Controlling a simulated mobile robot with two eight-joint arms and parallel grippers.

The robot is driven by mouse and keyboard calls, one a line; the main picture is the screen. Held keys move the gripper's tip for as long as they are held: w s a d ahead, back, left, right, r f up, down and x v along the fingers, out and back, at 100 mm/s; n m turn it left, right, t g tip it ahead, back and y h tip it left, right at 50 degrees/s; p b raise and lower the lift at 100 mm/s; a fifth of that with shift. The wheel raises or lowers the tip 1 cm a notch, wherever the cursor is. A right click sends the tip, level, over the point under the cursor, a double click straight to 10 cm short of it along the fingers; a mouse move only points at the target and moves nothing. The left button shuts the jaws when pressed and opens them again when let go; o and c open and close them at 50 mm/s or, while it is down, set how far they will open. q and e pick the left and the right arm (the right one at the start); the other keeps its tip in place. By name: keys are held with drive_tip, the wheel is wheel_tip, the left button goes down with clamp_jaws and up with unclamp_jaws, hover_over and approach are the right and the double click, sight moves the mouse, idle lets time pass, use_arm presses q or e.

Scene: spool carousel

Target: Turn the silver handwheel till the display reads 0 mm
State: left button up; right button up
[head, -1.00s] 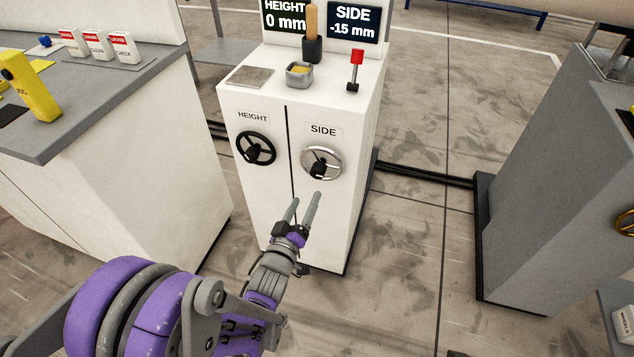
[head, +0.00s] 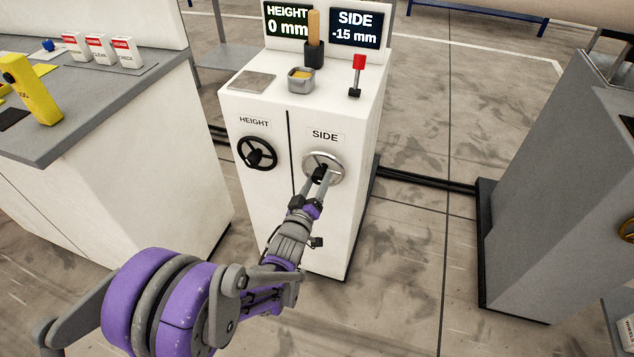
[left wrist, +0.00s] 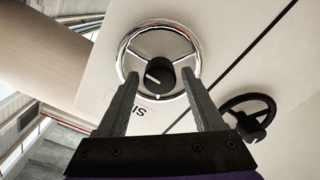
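The silver handwheel (head: 336,161) is on the front of the white cabinet, under the SIDE label. It also shows in the left wrist view (left wrist: 185,46), with a black hub knob (left wrist: 158,75) with a white mark. The SIDE display (head: 355,26) reads -15 mm. My left gripper (head: 317,174) is at the wheel. In the left wrist view its two fingers (left wrist: 160,92) are apart, one on each side of the black knob, with gaps showing; I cannot tell whether the tips touch the wheel. My right gripper is not in view.
The black HEIGHT handwheel (head: 257,153) is left of the silver one, and its display (head: 288,21) reads 0 mm. A red-topped lever (head: 358,73) and a small grey container (head: 301,80) stand on the cabinet top.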

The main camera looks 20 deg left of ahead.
use_arm(q)
clamp_jaws()
drive_tip(key=shift+m, duration=0.4)
drive_tip(key=m, duration=0.5)
drive_tip(key=shift+m, duration=0.3)
drive_tip(key=m, duration=1.1)
drive_tip(key=shift+m, duration=0.3)
drive_tip(key=m, duration=0.5)
drive_tip(key=shift+m, duration=0.4)
